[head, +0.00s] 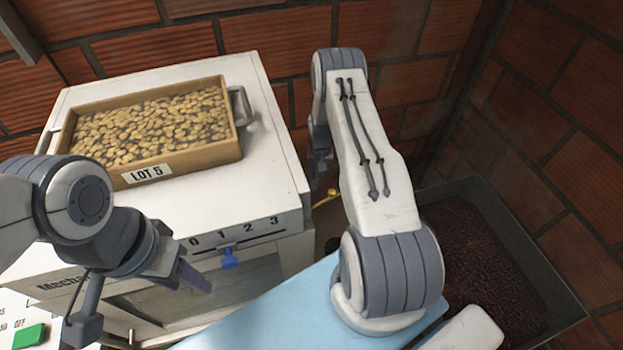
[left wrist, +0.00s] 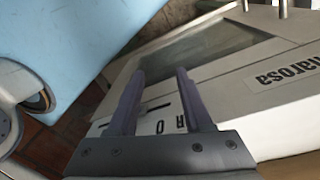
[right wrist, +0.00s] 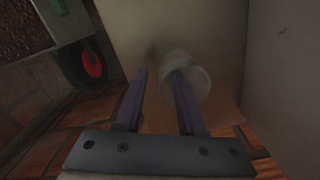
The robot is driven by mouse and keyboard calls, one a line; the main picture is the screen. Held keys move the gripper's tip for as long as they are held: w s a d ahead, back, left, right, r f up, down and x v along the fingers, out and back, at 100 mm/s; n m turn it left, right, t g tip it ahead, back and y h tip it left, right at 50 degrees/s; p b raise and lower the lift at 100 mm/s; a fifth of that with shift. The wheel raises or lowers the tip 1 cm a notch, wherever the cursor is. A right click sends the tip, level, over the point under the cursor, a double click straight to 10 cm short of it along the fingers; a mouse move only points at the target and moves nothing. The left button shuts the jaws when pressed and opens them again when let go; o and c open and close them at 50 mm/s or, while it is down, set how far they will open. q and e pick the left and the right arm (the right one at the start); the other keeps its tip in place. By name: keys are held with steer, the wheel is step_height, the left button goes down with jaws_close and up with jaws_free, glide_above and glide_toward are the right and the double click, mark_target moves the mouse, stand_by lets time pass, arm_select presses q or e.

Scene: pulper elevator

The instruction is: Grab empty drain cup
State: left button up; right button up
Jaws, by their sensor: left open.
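A pale round cup (right wrist: 202,77) shows in the right wrist view, in the shadowed gap beside the machine. My right gripper (right wrist: 159,72) is open there, with its right finger overlapping the cup and its left finger apart from it. I cannot tell whether that finger is inside the cup or in front of it. The inside of the cup is not clear. In the head view the cup is not visible, and my right gripper is mostly hidden behind its own arm. My left gripper (head: 192,277) is open and empty in front of the machine; it also shows in the left wrist view (left wrist: 156,75).
The white machine (head: 232,211) carries a wooden tray (head: 189,167) labelled LOT 5, full of beans. A blue lever (head: 229,259) is on its front scale. A dark bin (head: 566,300) with dark red contents stands right. Brick walls close the back; a red-hubbed wheel (right wrist: 91,65) is nearby.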

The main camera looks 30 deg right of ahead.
steer(key=shift+f, duration=0.4)
jaws_close()
stand_by(1.2)
